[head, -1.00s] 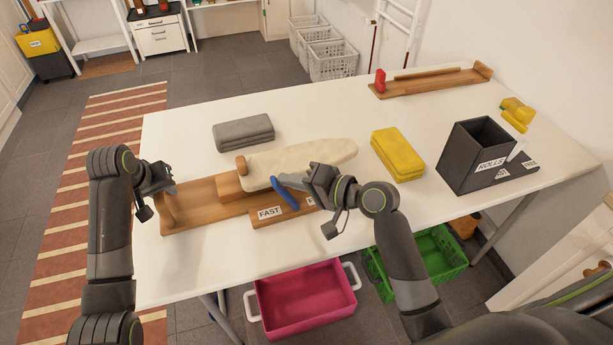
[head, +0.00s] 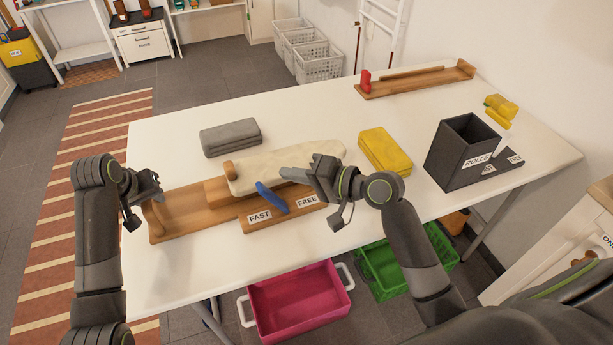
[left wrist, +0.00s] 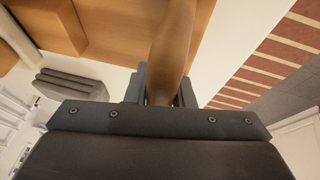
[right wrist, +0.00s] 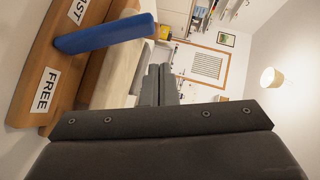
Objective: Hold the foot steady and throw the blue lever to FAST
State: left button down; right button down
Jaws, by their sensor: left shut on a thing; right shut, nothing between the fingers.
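The wooden base (head: 190,222) lies on the table with a cream padded board (head: 300,158) above it. The blue lever (head: 271,198) slants in front of the padded board, its near end between the FAST label (head: 259,217) and the FREE label (head: 307,201). My left gripper (head: 157,194) is shut on the rounded wooden foot (head: 154,216) at the base's left end; the held wood fills the jaws in the left wrist view (left wrist: 173,45). My right gripper (head: 286,171) is shut and empty, above and beside the lever; the lever is also clear in the right wrist view (right wrist: 105,35).
A folded grey cloth (head: 230,138) lies behind the base. A yellow cloth (head: 384,151) and a dark ROLLS box (head: 452,160) stand to the right. A long wooden board (head: 415,82) lies at the back. The front table strip is clear.

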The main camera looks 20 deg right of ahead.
pick_arm(q)
jog(key=shift+s+f, duration=0.15)
jog(key=shift+f, duration=0.2)
pick_arm(e)
jog(key=v, duration=0.9)
jog(key=shift+s+r, duration=0.3)
jog(key=shift+r, duration=0.2)
pick_arm(q)
jog(key=c, duration=1.6)
grip_release()
jog(key=shift+d+r, duration=0.1)
jog(key=shift+r, duration=0.1)
jog(key=o, duration=0.4)
jog(key=shift+w, duration=0.25)
jog(key=shift+o, duration=0.2)
pick_arm(e)
jog(key=shift+w, duration=0.1)
pick_arm(q)
jog(key=shift+s+a+f, duration=0.1)
jog(key=shift+a, duration=0.1)
jog(key=v, duration=1.2)
jog(key=shift+d, duration=0.1)
